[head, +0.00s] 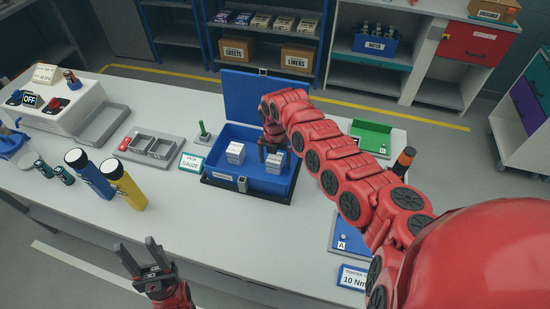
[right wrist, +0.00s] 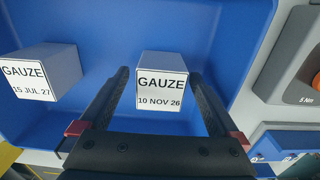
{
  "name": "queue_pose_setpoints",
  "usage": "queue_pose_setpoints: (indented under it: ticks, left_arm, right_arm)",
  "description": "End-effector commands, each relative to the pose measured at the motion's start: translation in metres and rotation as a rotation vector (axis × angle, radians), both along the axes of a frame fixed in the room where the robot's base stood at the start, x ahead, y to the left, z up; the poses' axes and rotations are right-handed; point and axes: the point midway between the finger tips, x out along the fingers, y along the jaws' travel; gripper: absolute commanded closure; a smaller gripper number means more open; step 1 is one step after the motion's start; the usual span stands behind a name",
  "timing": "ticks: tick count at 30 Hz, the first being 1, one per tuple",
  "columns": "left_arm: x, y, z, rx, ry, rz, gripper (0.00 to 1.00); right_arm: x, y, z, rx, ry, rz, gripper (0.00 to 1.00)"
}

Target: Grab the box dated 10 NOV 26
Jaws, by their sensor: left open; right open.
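A white gauze box labelled 10 NOV 26 (right wrist: 162,82) stands in the blue case in the right wrist view. It also shows in the head view (head: 276,162), on the case's right side. My right gripper (right wrist: 162,95) is open, with one finger to each side of this box; I cannot tell if they touch it. A second gauze box, labelled 15 JUL 27 (right wrist: 42,75), stands to the left, and in the head view (head: 235,153). The blue case (head: 222,171) is open with its lid up. My left gripper (head: 143,258) is open and empty before the table's front edge.
The tabletop in front of the case is clear.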

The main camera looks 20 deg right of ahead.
Motion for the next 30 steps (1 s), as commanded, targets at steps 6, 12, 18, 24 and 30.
queue_pose_setpoints:
  ticks: [6, 12, 18, 24, 30]
  left_arm:
    - [0.0000, 0.0000, 0.0032, 0.000, 0.000, 0.000, 0.50]
    - [0.0000, 0.0000, 0.0027, 0.000, 0.000, 0.000, 0.50]
    - [0.0000, 0.0000, 0.0028, 0.000, 0.000, 0.000, 0.50]
    - [0.0000, 0.0000, 0.0028, 0.000, 0.000, 0.000, 0.50]
    - [0.0000, 0.0000, 0.0028, 0.000, 0.000, 0.000, 0.50]
  right_arm:
    - [-0.0006, -0.0009, -0.0115, -0.002, 0.001, -0.001, 0.03]
    - [-0.0003, -0.0007, -0.0112, -0.001, 0.000, -0.001, 0.13]
    - [-0.0002, -0.0007, -0.0109, -0.001, 0.000, -0.001, 0.49]
    - [-0.0002, -0.0006, -0.0108, -0.001, 0.000, -0.001, 0.85]
    - [-0.0001, -0.0006, -0.0107, -0.001, 0.000, -0.001, 0.94]
